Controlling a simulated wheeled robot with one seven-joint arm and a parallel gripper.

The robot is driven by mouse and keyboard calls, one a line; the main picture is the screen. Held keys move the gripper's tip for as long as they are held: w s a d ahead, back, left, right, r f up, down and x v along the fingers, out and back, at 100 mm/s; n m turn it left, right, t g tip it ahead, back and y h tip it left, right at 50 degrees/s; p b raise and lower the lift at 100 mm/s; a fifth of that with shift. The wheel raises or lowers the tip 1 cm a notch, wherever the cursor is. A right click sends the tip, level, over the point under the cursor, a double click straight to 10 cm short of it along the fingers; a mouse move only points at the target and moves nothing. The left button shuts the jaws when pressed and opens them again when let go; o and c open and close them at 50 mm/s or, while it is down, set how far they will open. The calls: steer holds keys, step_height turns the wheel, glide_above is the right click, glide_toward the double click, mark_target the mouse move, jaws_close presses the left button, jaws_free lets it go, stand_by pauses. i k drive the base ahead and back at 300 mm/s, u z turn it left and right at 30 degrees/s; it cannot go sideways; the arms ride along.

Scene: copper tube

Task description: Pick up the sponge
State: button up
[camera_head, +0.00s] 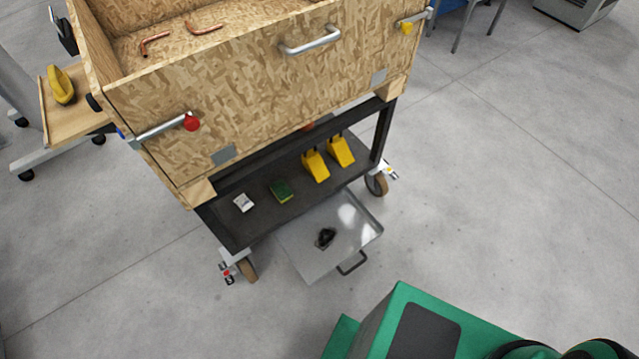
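A small green sponge (282,190), with a yellowish edge showing, lies on the dark lower shelf (262,217) of the wooden-box cart. It sits between a small white item on its left and two yellow objects on its right. My gripper is not in view. Part of my own green body shows at the bottom right.
The wooden box (250,105) overhangs the shelf from above and holds copper tubes (155,41). A grey tray (300,257) with a black object (326,237) juts out below the shelf. The yellow objects (317,166) stand close by. Concrete floor is clear at right.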

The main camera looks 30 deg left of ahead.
mark_target(282, 193)
steer(key=z, duration=0.7)
steer(key=k, duration=1.45)
steer(key=u, duration=2.2)
steer(key=i, duration=1)
steer(key=z, duration=0.05)
